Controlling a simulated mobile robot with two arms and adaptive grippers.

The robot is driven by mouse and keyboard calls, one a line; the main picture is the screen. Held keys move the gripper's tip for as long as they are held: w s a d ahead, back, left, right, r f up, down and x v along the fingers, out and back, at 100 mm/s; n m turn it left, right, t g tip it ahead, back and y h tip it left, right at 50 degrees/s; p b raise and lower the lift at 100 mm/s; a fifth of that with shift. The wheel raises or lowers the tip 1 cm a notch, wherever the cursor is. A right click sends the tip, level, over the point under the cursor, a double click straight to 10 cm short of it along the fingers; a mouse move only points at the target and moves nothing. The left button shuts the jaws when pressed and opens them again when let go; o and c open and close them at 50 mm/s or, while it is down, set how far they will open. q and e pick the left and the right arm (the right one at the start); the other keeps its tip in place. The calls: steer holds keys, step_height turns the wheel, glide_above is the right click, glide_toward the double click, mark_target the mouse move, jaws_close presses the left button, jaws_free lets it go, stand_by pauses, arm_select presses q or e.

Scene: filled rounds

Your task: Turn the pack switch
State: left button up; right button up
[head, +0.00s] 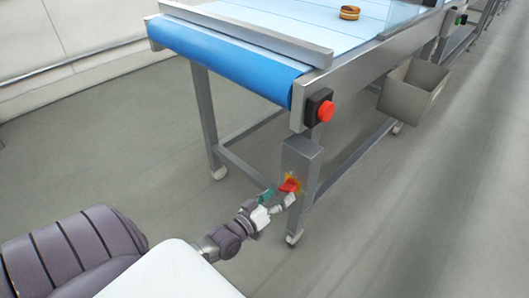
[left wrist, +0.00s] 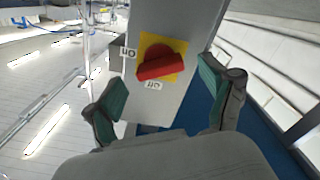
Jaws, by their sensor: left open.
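The pack switch is a red rotary handle (head: 289,185) on a yellow plate, mounted on a grey metal box (head: 301,155) at the conveyor's near leg. In the left wrist view the red handle (left wrist: 161,66) lies nearly level across the yellow plate (left wrist: 150,43). An "On" label (left wrist: 128,53) is left of the plate and an "Off" label (left wrist: 153,86) is just below it, both upside down. I cannot tell which one the handle points to. My left gripper (head: 279,197) is open in front of the switch, its green-padded fingers on either side and apart from the handle.
A conveyor with a blue belt (head: 220,52) stands above the box and carries a small round bun-like item (head: 349,13). A red push button (head: 326,111) is on its frame. A grey bin (head: 411,92) hangs at the side. The floor at the right is clear.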

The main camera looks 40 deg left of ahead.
mark_target(284, 191)
arm_select(q)
steer(key=s, duration=0.8)
steer(key=shift+s+a, duration=0.3)
steer(key=shift+a, duration=0.05)
arm_select(e)
steer(key=s+d+f+g+h+p, duration=0.1)
steer(key=s+d+f+g+p, duration=0.15)
steer(key=s+g, duration=0.4)
arm_select(q)
steer(key=w, duration=0.3)
steer(key=w+b, duration=0.1)
steer(key=w, duration=0.3)
steer(key=w+b, duration=0.1)
steer(key=w, duration=0.3)
steer(key=shift+d, duration=0.4)
steer(key=shift+w, duration=0.55)
steer(key=c, duration=1.2)
arm_select(e)
steer(key=w+a+r+t, duration=0.2)
steer(key=w+t, duration=0.4)
steer(key=shift+a+y, duration=0.15)
steer(key=shift+y, duration=0.25)
